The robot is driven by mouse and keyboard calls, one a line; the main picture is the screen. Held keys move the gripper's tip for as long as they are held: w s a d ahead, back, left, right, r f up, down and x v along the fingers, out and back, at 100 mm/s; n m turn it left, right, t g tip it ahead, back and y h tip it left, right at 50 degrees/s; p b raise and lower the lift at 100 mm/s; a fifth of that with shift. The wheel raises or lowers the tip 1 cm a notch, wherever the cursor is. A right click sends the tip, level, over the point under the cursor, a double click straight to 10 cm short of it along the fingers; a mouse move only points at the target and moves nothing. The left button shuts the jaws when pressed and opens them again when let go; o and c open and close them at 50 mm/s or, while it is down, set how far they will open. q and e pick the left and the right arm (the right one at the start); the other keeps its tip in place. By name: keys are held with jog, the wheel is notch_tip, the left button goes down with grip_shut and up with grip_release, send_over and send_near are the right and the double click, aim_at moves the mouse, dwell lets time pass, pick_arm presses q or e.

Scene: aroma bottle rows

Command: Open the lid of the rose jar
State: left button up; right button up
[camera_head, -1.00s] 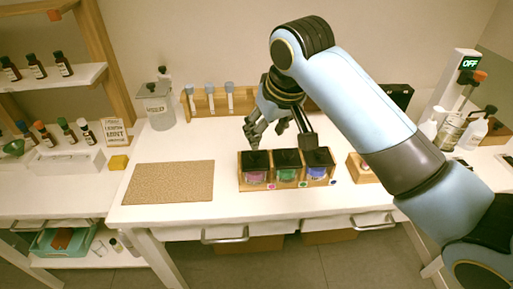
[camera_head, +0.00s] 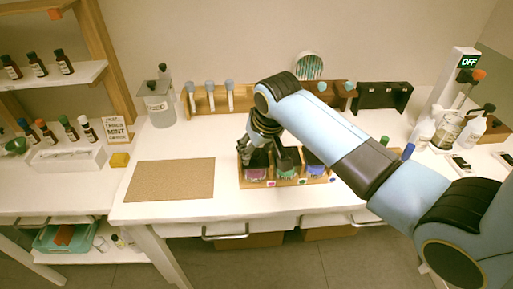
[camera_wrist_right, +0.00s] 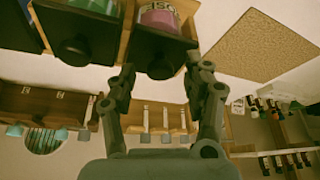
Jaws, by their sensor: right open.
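The rose jar (camera_head: 256,175) has pink contents and a square black lid (camera_wrist_right: 158,50). It stands at the left end of a wooden holder (camera_head: 272,185), next to a jar with green contents (camera_head: 287,175) and one with blue contents (camera_head: 315,173). My right gripper (camera_head: 264,155) is open over the rose jar's lid and partly hides it. The lid sits on the jar. Whether a fingertip touches it, I cannot tell. My left gripper is not in view.
A cork mat (camera_head: 170,180) lies left of the holder. A wooden rack (camera_head: 210,101) with white tubes stands behind, beside a lidded clear jar (camera_head: 157,105). Pump bottles (camera_head: 447,130) stand at the right. The table around the mat is clear.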

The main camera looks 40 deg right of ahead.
grip_shut()
jog(key=shift+w, duration=0.1)
dwell(0.4)
